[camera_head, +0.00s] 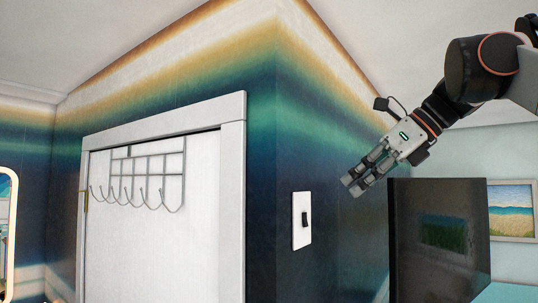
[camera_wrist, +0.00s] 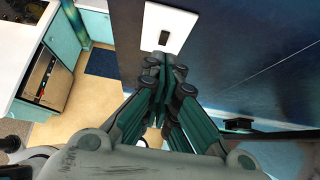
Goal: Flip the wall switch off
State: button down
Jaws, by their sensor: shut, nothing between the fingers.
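The wall switch is a white plate (camera_head: 301,221) with a dark rocker (camera_head: 305,219) on the dark blue wall, right of the door. In the wrist view the plate (camera_wrist: 171,24) is at the top middle, with its rocker (camera_wrist: 164,37) just beyond my fingertips. My gripper (camera_head: 352,186) is shut and empty, up and to the right of the switch in the head view, pointing down-left. Its fingertips (camera_wrist: 165,62) are together in the wrist view and look apart from the plate. I cannot tell the exact gap or the rocker's position.
A white door (camera_head: 160,220) with a wire hook rack (camera_head: 145,180) is at left. A dark screen-like panel (camera_head: 440,240) stands below my arm at right, near a framed picture (camera_head: 512,211). The wrist view shows a counter with an oven (camera_wrist: 45,80) and open floor.

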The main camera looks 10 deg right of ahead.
jog(key=shift+v, duration=1.1)
jog(key=shift+w+d, duration=0.1)
jog(key=shift+d, duration=0.05)
